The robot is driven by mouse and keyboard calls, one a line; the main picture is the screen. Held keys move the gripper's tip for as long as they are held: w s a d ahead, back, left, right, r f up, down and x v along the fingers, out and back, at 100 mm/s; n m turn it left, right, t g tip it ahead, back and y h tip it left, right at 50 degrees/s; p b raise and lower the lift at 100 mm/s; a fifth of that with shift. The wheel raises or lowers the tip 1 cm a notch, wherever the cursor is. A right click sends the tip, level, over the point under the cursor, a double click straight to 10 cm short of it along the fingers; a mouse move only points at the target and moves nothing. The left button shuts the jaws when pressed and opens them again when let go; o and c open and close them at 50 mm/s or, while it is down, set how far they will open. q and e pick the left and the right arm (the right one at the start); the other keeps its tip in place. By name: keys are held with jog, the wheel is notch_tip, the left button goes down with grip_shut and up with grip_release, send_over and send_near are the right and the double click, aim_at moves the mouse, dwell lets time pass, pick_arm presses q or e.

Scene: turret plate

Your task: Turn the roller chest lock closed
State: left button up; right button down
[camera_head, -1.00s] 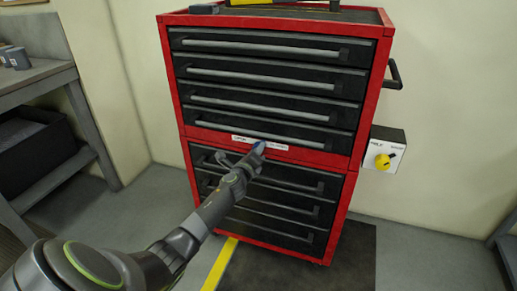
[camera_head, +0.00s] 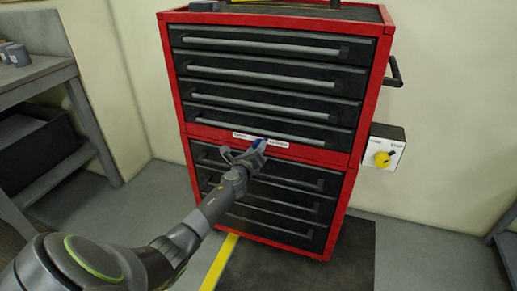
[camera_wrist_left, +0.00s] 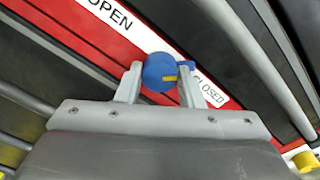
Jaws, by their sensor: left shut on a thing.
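The roller chest (camera_head: 278,150) is red with black drawers and stands in the middle of the head view. My right gripper is not in view.
A grey box with a yellow knob (camera_head: 382,159) is on the wall right of the chest. A black side handle (camera_head: 394,73) sticks out at the chest's upper right. A grey workbench (camera_head: 40,72) stands at the left. Open floor lies in front, with a dark mat (camera_head: 300,268).

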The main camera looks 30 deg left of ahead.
pick_arm(q)
jog(key=o, duration=0.7)
jog(key=shift+r, duration=0.3)
jog(key=shift+c, duration=0.2)
jog(key=o, duration=0.3)
jog(key=shift+s+r, duration=0.15)
jog(key=shift+s, duration=0.2)
jog(key=shift+o, duration=0.2)
jog(key=shift+s+d+p, duration=0.2)
jog(key=shift+s+p, duration=0.2)
jog(key=shift+s, duration=0.05)
jog(key=p+v, duration=0.3)
jog(key=v, duration=1.3)
jog(key=shift+s, duration=0.3)
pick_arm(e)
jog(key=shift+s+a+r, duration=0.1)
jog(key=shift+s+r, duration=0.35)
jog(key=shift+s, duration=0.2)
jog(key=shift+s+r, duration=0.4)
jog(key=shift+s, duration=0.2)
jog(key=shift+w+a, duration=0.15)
